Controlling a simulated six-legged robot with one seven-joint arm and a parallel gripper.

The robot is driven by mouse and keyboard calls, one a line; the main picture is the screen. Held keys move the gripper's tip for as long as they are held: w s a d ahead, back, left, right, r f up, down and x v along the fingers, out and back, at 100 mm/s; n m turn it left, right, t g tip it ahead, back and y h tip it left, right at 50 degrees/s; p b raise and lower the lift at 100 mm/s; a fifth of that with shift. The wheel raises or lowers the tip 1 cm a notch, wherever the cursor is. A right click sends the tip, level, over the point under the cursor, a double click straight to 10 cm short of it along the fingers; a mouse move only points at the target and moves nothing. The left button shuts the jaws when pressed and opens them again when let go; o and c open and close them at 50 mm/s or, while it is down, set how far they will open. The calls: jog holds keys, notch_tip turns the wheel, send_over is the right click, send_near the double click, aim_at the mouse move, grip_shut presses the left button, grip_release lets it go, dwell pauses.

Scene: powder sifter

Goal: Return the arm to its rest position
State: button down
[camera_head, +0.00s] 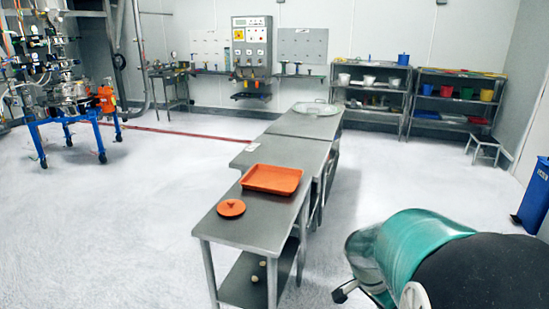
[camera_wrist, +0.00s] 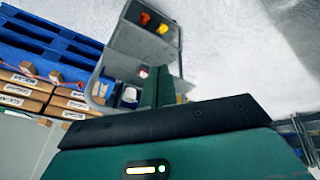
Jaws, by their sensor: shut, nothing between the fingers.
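My gripper (camera_wrist: 163,75) shows in the wrist view, with its narrow teal fingers together above a dark bar and a teal housing with a small light strip. Nothing shows between the fingers. Behind the fingertips is a grey cart (camera_wrist: 135,50) with a yellow and a red item on top. In the head view a large teal and black rounded part, which looks like my arm, fills the lower right corner. The fingers cannot be made out there.
A steel table (camera_head: 245,225) stands in the middle with an orange tray (camera_head: 272,179) and an orange lid (camera_head: 231,208). Shelves (camera_head: 455,100) line the back right; a blue-framed machine (camera_head: 72,110) stands left. A blue bin (camera_head: 535,195) is at right. Blue pallets (camera_wrist: 45,45) and boxes (camera_wrist: 20,98) show in the wrist view.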

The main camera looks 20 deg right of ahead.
jog(key=a+r+n+t+y, duration=0.1)
jog(key=a+r+n+t, duration=0.1)
jog(key=a+r+n, duration=0.2)
jog(key=a+r+n+t+y, duration=0.1)
jog(key=a+r+n+t, duration=0.2)
jog(key=a, duration=1)
jog(key=a+r+n+t+y, duration=0.2)
jog(key=a+r+n, duration=0.5)
jog(key=a+n, duration=0.2)
jog(key=shift+a+r+n, duration=0.15)
jog(key=shift+a+n, duration=0.05)
jog(key=shift+n, duration=0.6)
jog(key=shift+d, duration=0.2)
